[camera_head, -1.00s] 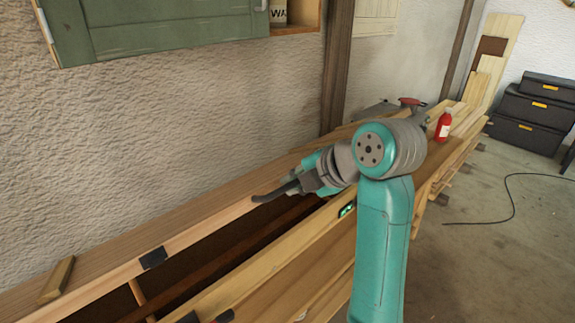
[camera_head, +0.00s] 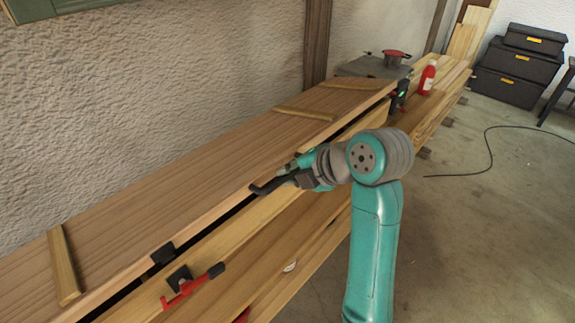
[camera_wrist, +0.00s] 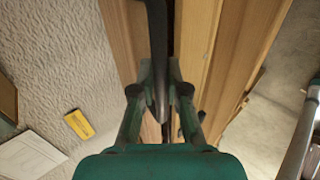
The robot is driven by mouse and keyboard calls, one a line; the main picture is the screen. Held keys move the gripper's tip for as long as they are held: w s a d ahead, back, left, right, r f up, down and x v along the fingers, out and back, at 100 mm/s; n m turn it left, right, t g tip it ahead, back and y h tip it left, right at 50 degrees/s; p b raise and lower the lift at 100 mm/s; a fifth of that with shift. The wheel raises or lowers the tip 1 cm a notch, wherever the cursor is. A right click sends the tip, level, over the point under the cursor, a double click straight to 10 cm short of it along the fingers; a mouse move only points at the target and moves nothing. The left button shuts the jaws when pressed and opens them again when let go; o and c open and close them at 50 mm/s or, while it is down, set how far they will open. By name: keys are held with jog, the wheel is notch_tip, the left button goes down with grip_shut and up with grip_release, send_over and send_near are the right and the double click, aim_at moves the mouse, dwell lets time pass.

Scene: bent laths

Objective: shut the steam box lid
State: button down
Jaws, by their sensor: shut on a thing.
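The steam box lid (camera_head: 200,172) is a long wooden board with battens across it. It lies almost level over the box. A narrow dark gap runs between its front edge and the box's front wall (camera_head: 222,235). My gripper (camera_head: 282,183) is at the lid's front edge, shut on a dark bar-like handle (camera_head: 262,188). In the wrist view the handle (camera_wrist: 157,50) runs between the two fingers (camera_wrist: 160,98), with the lid (camera_wrist: 125,35) on the left and the box wall (camera_wrist: 197,35) on the right. Where the handle joins the lid is unclear.
A red-handled clamp (camera_head: 190,286) sits on the front wall below a black catch (camera_head: 163,253) on the lid. A red bottle (camera_head: 427,78) stands on the boards beyond. Black cases (camera_head: 515,75) and a cable (camera_head: 490,150) are on the floor at right.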

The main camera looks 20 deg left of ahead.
notch_tip(320, 180, down, 8)
jog(key=d, duration=0.1)
jog(key=shift+s+r, duration=0.25)
jog(key=c, duration=0.9)
grip_release()
jog(key=shift+r, duration=0.1)
jog(key=v, duration=0.9)
jog(key=shift+d, duration=0.1)
